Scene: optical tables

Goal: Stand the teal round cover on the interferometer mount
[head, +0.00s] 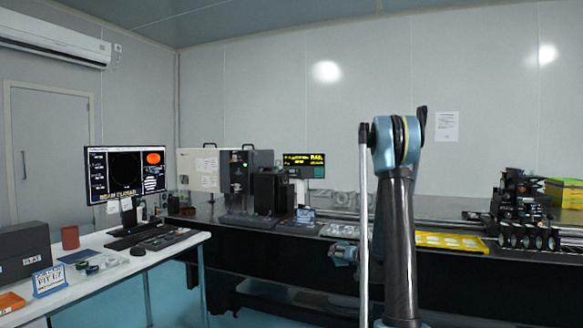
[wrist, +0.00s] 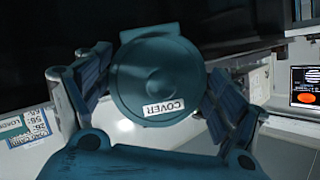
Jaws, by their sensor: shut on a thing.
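The teal round cover (wrist: 158,78) fills the middle of the wrist view, its flat face with a white COVER label towards the camera. My gripper (wrist: 160,92) is shut on it, with one finger at its left side and one at its right. In the head view my gripper (head: 345,252) is low in front of the dark optical table, left of my arm's upright link. The cover is too small there to make out. I cannot tell which part on the optical table is the interferometer mount.
The long dark optical table (head: 270,236) carries boxed instruments (head: 273,190), a yellow tray (head: 450,241) and a cluster of optics (head: 520,205) at right. A white desk (head: 100,268) with a monitor (head: 126,174) and a red mug (head: 70,237) stands at left. Blue floor shows between them.

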